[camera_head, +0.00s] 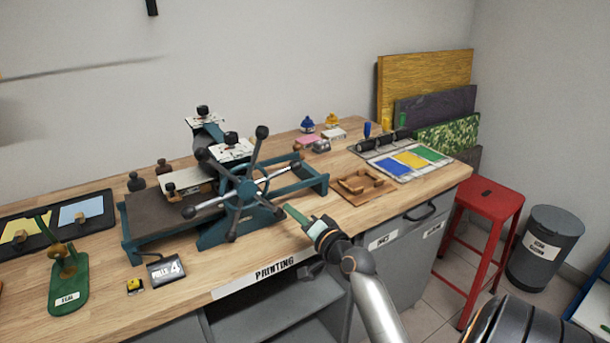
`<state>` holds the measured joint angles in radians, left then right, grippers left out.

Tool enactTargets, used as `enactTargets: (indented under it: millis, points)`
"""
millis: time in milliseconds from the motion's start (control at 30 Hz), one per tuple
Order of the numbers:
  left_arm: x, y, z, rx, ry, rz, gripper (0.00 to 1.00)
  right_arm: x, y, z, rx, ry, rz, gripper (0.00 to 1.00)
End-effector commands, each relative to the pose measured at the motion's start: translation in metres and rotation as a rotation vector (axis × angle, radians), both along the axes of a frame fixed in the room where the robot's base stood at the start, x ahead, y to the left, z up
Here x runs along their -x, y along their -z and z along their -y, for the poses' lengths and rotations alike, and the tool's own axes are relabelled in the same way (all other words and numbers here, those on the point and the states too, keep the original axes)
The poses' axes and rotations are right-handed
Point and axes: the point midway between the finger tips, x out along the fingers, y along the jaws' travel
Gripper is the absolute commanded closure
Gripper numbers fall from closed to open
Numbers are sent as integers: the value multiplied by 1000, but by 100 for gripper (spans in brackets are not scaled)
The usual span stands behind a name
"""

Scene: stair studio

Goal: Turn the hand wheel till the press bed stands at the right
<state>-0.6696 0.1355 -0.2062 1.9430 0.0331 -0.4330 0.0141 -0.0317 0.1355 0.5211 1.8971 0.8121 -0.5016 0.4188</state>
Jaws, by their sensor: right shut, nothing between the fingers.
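The etching press stands on the wooden bench, with a dark teal frame. Its hand wheel (247,188) faces me, with several spokes ending in black knobs. The press bed (150,213), a dark flat plate, lies toward the left end of the frame; the rails (303,182) to the right of the wheel look bare. My right gripper (290,209) is shut and empty, with green fingers. It is just right of the wheel's lower right side, and I cannot tell whether it touches a spoke. My left gripper is not in view.
A green stand (68,282) is at the left. A wooden piece (366,185) and an ink slab (437,155) are to the right. A red stool (487,200) stands beside the bench.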

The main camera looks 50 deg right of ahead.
Motion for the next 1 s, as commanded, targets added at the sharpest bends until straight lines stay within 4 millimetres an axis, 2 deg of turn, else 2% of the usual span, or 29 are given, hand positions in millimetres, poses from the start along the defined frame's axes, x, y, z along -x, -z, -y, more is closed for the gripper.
enactTargets:
  millis: [100, 400, 700, 1000]
  points:
    - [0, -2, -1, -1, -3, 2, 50, -3, 12, -12, -112, -4, 21, 100]
    - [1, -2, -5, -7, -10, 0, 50, -10, 31, -40, -374, -3, 85, 100]
    - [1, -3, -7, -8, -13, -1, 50, -15, 39, -62, -559, -3, 132, 100]
    - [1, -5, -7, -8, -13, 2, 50, -18, 41, -72, -642, -3, 153, 100]
